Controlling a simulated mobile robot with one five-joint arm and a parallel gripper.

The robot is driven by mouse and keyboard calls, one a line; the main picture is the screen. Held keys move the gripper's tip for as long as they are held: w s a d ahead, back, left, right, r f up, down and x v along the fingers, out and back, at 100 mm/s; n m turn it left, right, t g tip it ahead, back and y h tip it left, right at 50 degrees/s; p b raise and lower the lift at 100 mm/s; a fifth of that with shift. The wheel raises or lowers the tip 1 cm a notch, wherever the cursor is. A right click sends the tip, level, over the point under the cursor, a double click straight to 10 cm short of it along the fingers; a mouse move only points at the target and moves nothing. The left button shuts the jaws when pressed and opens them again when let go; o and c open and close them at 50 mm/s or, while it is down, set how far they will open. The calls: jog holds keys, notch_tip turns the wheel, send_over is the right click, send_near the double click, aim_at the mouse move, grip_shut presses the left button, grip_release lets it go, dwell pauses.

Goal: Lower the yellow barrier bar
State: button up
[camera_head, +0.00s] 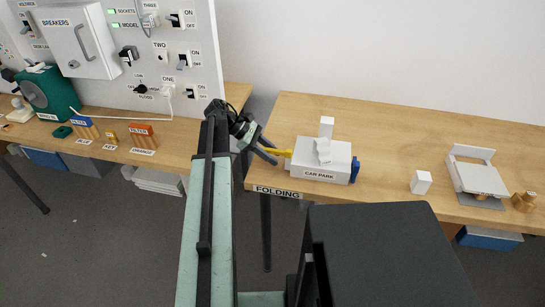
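The yellow barrier bar (284,153) is small and juts out from the left side of the white block labelled CAR PARK (307,167). It looks close to level, though its exact tilt is hard to tell at this size. My gripper (274,154) is at the left end of the bar, left of the block. Its two dark fingers look spread apart, with the bar's end between or just beside them. Whether they touch the bar cannot be told. Part of the bar is hidden by the fingers.
A white post (326,127) and a blue piece (355,169) stand at the block. A small white block (421,182) and a hinged white panel (480,178) are further right. The wall panel with switches (150,55) is at the left. The tabletop (400,130) behind the block is clear.

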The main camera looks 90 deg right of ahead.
jog(key=p+v, duration=0.4)
jog(key=v, duration=0.3)
jog(key=shift+r+p, duration=0.2)
jog(key=shift+p, duration=0.15)
jog(key=shift+w+d, duration=0.1)
jog(key=shift+w, duration=0.15)
